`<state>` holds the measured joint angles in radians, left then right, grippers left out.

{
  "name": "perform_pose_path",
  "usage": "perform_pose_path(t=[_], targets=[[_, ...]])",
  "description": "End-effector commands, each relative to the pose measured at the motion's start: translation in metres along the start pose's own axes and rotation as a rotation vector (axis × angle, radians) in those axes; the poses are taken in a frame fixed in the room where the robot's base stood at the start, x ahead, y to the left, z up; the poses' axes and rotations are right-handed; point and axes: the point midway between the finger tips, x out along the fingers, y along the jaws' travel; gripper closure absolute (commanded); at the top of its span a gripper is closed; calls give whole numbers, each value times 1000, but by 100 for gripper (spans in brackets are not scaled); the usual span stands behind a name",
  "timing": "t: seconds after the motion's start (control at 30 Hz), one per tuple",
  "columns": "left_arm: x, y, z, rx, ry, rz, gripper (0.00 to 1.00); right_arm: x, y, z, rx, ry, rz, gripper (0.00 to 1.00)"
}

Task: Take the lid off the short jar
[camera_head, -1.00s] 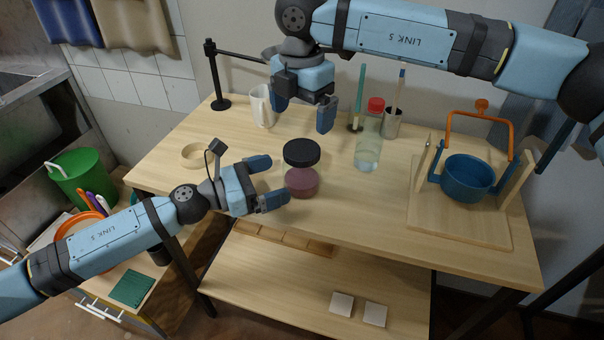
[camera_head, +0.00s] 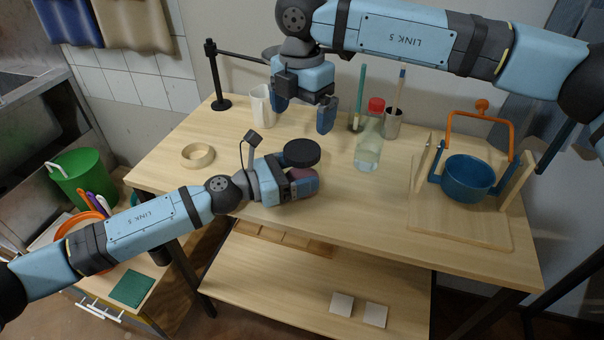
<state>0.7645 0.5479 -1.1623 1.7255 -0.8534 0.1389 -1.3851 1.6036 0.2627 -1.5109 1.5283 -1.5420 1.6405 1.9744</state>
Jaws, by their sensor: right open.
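The short jar (camera_head: 302,173) has a pinkish see-through body and a wide black lid (camera_head: 301,152). It stands upright on the wooden table with the lid on. My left gripper (camera_head: 297,181) is at the jar's body, below the lid. Its near finger covers much of the jar's front, and the far finger is mostly hidden by the lid and jar. I cannot tell whether the fingers press on the jar. My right gripper (camera_head: 304,108) is open and empty, above and behind the jar, apart from the lid.
A clear bottle with a red cap (camera_head: 368,148) stands right of the jar. Behind are a white cup (camera_head: 262,106) and a tool holder (camera_head: 392,124). A blue pot with an orange handle (camera_head: 467,180) is on the right. A tan ring (camera_head: 198,155) lies left.

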Motion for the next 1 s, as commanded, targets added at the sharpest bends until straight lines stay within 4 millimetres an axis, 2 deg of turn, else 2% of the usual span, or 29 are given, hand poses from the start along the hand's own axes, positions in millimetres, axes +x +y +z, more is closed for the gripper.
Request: perform_pose_path(t=[0.03, 0.13, 0.17, 0.4, 0.57, 1.0], targets=[[0, 0, 0, 0, 0, 0, 60, 0, 0, 0, 0, 0, 0, 2], [0, 0, 0, 0, 0, 0, 83, 0, 0, 0, 13, 0, 0, 2], [0, 0, 0, 0, 0, 0, 85, 0, 0, 0, 27, 0, 0, 2], [0, 0, 0, 0, 0, 0, 86, 0, 0, 0, 286, 0, 0, 2], [0, 0, 0, 0, 0, 0, 86, 5, 0, 0, 387, 0, -1, 2], [0, 0, 0, 0, 0, 0, 86, 66, 0, 0, 395, 1, -2, 2]])
